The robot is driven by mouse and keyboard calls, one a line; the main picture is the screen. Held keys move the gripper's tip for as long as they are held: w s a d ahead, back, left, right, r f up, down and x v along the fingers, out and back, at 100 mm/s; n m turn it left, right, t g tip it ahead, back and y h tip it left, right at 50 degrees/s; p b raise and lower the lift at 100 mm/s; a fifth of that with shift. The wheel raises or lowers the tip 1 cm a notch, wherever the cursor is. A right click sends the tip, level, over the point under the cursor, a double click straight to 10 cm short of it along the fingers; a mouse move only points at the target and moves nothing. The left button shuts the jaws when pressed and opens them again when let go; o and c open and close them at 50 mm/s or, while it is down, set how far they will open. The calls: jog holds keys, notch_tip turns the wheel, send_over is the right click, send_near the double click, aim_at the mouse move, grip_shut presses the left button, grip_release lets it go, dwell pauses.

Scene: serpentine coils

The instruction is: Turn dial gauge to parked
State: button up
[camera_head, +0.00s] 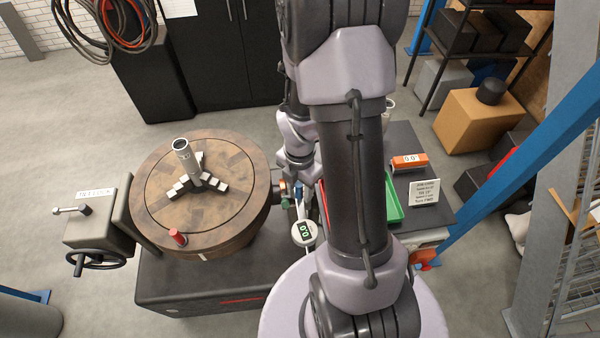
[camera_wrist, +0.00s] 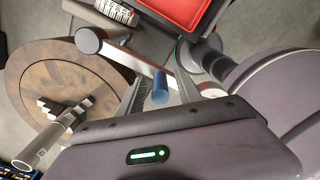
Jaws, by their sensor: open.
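The dial gauge (camera_head: 304,232) has a round white body and a dark face with green digits. In the head view it is at the front edge of the dark bench, right of the round table. My gripper (camera_head: 300,193) points down just above and behind the gauge, partly hidden by my own arm. It is open, and I see nothing held in it. In the wrist view a short blue cylinder (camera_wrist: 160,88) shows beside the gripper's dark finger. I cannot tell whether the gripper touches the gauge or its mount. The gauge face is not clear in the wrist view.
A handwheel (camera_head: 97,260) is at left. A green tray (camera_head: 394,205), a sign (camera_head: 424,192) and an orange device (camera_head: 409,162) stand at right.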

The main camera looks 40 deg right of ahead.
notch_tip(320, 180, up, 16)
jog(key=p, duration=0.2)
jog(key=shift+r, duration=0.25)
